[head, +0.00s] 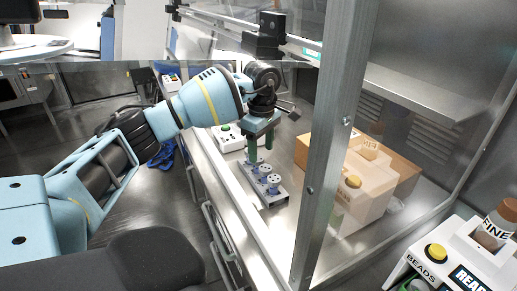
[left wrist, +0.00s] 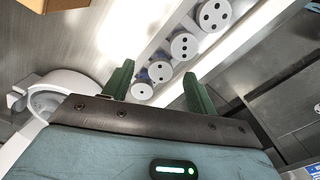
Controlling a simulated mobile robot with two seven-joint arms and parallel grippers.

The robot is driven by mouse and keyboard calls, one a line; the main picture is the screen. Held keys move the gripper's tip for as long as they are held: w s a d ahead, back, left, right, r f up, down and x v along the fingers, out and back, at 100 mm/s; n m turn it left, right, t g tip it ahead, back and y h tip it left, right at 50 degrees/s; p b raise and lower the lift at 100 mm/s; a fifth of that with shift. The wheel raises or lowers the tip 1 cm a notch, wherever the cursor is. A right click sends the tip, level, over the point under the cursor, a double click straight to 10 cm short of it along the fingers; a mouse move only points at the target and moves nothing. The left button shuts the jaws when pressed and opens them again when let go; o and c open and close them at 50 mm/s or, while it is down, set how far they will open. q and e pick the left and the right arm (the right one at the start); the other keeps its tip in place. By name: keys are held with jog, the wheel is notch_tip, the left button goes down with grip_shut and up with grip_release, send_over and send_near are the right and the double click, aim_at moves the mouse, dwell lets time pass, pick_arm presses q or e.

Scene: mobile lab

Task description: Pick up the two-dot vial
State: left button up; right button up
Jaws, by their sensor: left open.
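In the left wrist view, a row of white round vial caps with dark dots runs diagonally up to the right. The two-dot vial (left wrist: 160,72) is second from the lower end and appears between my finger tips. My left gripper (left wrist: 158,76) is open, with one green finger on each side of it. In the head view, my left gripper (head: 262,152) points down above the far end of the vial rack (head: 276,199). Some vials there are hidden behind the fingers. I cannot tell whether the fingers touch a vial. My right gripper is not in view.
A white station labelled BEADS (head: 448,262) holds a brown bottle (head: 496,226) at front right.

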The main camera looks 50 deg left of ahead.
aim_at(258, 163)
pick_arm(q)
jog(key=shift+s+a+f, duration=0.1)
jog(key=shift+a+f, duration=0.05)
jog(key=shift+f, duration=0.6)
jog(key=shift+s+a+f, duration=0.1)
jog(key=shift+f, duration=0.65)
jog(key=shift+s+a+f, duration=0.1)
jog(key=shift+a+f, duration=0.05)
jog(key=shift+f, duration=1.2)
jog(key=c, duration=1.1)
jog(key=shift+o, duration=0.2)
jog(key=shift+r, duration=0.1)
notch_tip(258, 163, up, 10)
jog(key=shift+f, duration=0.1)
